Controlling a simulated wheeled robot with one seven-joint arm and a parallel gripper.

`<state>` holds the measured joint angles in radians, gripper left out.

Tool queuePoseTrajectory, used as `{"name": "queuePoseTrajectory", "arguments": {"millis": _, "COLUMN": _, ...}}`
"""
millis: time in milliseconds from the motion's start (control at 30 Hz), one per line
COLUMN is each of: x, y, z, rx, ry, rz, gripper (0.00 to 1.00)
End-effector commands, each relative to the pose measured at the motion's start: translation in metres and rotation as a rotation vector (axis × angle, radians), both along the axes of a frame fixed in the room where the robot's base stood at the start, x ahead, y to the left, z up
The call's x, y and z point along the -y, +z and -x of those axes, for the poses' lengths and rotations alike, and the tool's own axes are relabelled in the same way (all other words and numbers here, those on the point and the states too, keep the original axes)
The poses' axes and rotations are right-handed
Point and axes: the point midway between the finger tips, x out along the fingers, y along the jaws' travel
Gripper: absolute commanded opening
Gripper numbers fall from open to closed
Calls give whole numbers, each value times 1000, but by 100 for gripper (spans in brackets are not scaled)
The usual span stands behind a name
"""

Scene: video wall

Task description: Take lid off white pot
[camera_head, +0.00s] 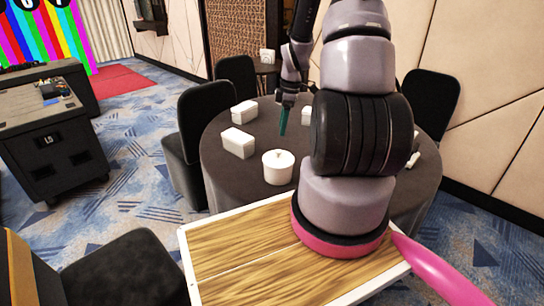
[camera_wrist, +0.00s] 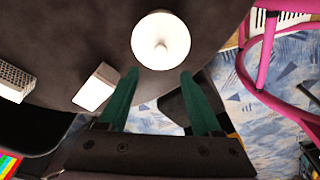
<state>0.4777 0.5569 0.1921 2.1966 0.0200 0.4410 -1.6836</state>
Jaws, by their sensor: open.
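The white pot (camera_head: 278,171) stands upright on the dark round table, near its front edge. Its white lid (camera_wrist: 160,40) sits on top and has a small knob, seen from above in the wrist view. My gripper (camera_head: 284,120) is above and behind the pot in the head view, with green fingers pointing down. In the wrist view my gripper (camera_wrist: 158,72) has its two green fingers spread apart, with the lid just beyond the tips and nothing between them. The pot's body is mostly hidden under the lid in the wrist view.
White boxes (camera_head: 238,142) and (camera_head: 244,112) stand on the dark table (camera_head: 225,180) left of the pot; one box (camera_wrist: 96,87) also shows in the wrist view. Black chairs (camera_head: 207,110) surround the table. My arm hides the table's right part.

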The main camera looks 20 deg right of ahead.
Motion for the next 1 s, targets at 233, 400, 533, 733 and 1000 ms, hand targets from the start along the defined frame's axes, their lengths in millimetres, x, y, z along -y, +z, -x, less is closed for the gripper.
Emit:
{"name": "queuePoseTrajectory", "arguments": {"millis": 233, "x": -6, "y": -38, "z": -2, "rx": -3, "ry": 0, "rz": 0, "gripper": 66}}
{"name": "queuePoseTrajectory", "arguments": {"millis": 400, "x": -7, "y": -50, "z": -2, "rx": -2, "ry": -2, "rz": 0, "gripper": 66}}
{"name": "queuePoseTrajectory", "arguments": {"millis": 533, "x": -8, "y": -68, "z": -2, "rx": -4, "ry": 1, "rz": -1, "gripper": 66}}
{"name": "queuePoseTrajectory", "arguments": {"millis": 733, "x": -10, "y": -93, "z": -5, "rx": -1, "ry": -1, "rz": 0, "gripper": 66}}
{"name": "queuePoseTrajectory", "arguments": {"millis": 1000, "x": -10, "y": -96, "z": -5, "rx": 0, "ry": -2, "rz": 1, "gripper": 66}}
